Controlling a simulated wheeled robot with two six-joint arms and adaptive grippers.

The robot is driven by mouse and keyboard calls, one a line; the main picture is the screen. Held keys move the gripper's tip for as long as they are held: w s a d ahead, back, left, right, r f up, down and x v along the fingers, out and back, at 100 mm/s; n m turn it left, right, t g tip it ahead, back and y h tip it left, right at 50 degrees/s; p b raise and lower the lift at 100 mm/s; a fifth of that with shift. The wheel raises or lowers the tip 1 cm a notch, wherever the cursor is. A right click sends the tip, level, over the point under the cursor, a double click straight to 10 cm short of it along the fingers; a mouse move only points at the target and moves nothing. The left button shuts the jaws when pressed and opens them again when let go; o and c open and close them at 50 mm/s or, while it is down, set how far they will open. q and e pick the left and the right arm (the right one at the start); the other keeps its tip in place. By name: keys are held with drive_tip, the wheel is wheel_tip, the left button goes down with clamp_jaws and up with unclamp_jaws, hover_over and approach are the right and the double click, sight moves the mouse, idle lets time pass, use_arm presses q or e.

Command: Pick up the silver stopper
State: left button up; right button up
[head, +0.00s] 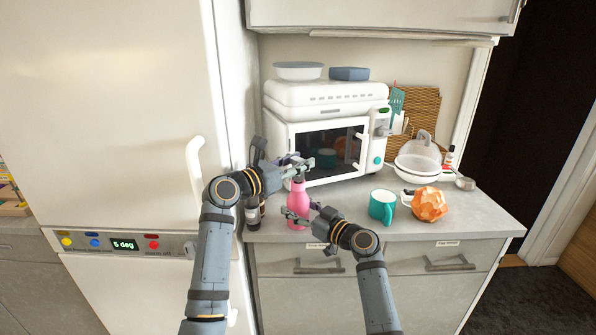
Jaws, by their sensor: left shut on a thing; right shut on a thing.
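A pink bottle (299,199) stands upright on the grey counter in front of the microwave. My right gripper (299,216) is shut on the lower body of the bottle from the right. My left gripper (299,166) is shut at the top of the bottle, where the silver stopper (298,178) is. The stopper is small and mostly hidden by the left fingers. I cannot tell whether it is still seated in the neck or slightly raised.
A dark bottle (253,213) stands left of the pink one. A teal mug (382,206), an orange faceted object (429,204) and a white bowl with a clear dome (418,160) stand to the right. The white microwave (325,140) is behind; the fridge (130,120) is left.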

use_arm(q)
drive_tip(key=shift+c, duration=1.2)
wheel_tip(320, 180, up, 10)
drive_tip(key=s+r, duration=0.5)
drive_tip(key=s, duration=0.5)
use_arm(e)
drive_tip(key=o, duration=1.5)
